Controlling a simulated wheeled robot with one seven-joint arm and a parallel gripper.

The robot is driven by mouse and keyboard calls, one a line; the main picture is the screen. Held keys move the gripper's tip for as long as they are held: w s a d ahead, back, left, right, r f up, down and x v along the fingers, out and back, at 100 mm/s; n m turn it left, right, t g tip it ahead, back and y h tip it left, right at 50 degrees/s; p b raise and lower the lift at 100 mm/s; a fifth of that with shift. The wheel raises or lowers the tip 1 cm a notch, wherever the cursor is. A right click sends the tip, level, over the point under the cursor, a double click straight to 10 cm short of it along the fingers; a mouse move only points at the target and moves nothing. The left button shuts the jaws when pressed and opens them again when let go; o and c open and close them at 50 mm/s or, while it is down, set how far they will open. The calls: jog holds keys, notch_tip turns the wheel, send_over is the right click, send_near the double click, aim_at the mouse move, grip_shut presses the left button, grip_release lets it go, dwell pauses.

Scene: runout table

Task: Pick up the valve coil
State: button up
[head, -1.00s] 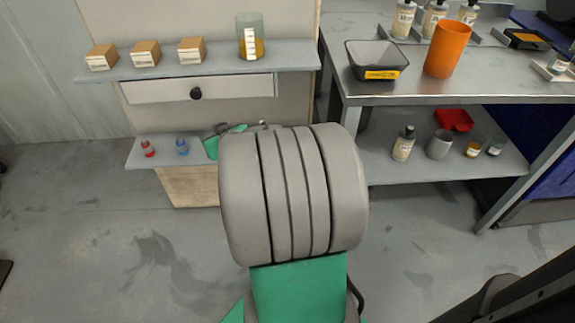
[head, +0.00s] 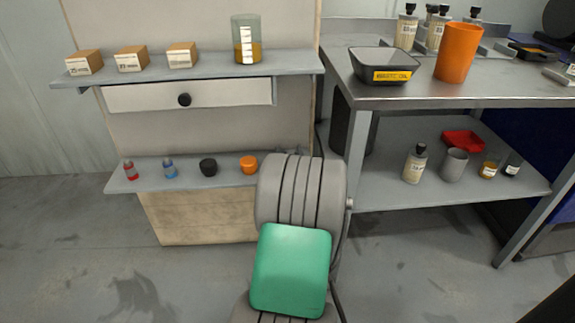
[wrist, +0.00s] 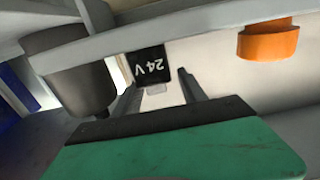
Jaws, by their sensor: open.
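The valve coil, a small black block marked "24 V" (wrist: 150,66), shows upside down in the wrist view, at the edge of a grey shelf. A small pale piece sticks out from it. My gripper (wrist: 158,82) is open, its two thin fingers pointing toward the coil. The coil lies in the gap between the fingertips as seen, nearer the left finger. I cannot tell whether the tips reach past its sides.
A drawer (head: 225,95) and upper shelf lie above. A dark bin (head: 354,128) and metal table (head: 450,94) stand right.

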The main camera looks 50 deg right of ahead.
jog(key=shift+x, duration=1.15)
jog(key=shift+c, duration=0.6)
grip_shut()
